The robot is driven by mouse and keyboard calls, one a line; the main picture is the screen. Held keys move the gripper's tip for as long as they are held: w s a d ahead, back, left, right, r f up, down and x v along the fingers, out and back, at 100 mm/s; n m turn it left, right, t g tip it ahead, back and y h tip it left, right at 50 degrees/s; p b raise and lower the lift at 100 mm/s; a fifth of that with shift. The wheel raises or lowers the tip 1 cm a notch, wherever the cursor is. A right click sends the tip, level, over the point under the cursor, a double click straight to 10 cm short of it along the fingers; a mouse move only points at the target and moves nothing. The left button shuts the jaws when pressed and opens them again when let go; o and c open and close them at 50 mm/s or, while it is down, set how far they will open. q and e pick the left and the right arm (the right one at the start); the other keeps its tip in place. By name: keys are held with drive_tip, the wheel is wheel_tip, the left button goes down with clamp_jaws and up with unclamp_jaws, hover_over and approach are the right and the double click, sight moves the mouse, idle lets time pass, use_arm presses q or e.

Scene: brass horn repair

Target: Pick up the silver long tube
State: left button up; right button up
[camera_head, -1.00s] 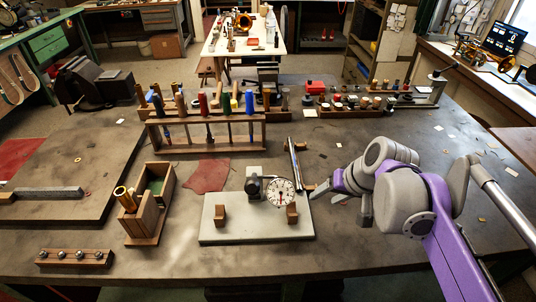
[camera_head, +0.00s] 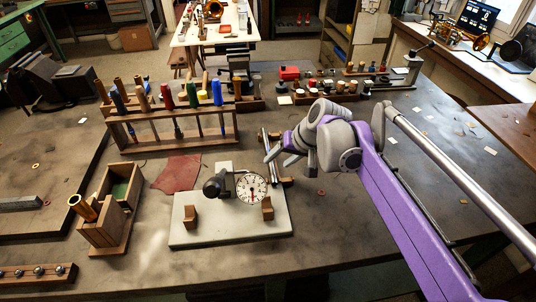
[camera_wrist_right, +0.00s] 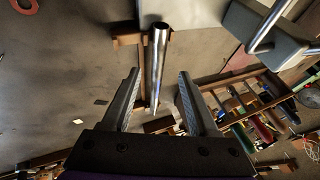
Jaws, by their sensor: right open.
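In the right wrist view the shiny tube (camera_wrist_right: 157,58) runs lengthwise between the two fingers, resting on small wooden supports (camera_wrist_right: 128,39). My right gripper (camera_head: 280,157) is open over the tube. In the wrist view its fingers (camera_wrist_right: 158,76) stand on either side of the tube, with gaps visible. I cannot tell how far above the tube they are. My left gripper is not in view.
A pale plate (camera_head: 230,231) with a dial gauge (camera_head: 252,188) stands just in front. A wooden tool rack (camera_head: 180,137) is to the left. A wooden box (camera_head: 108,236) holds a brass tube. The bench to the right is mostly clear.

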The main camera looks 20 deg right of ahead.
sight(273, 166)
drive_tip(key=x, duration=0.4)
drive_tip(key=shift+d, duration=0.2)
clamp_jaws()
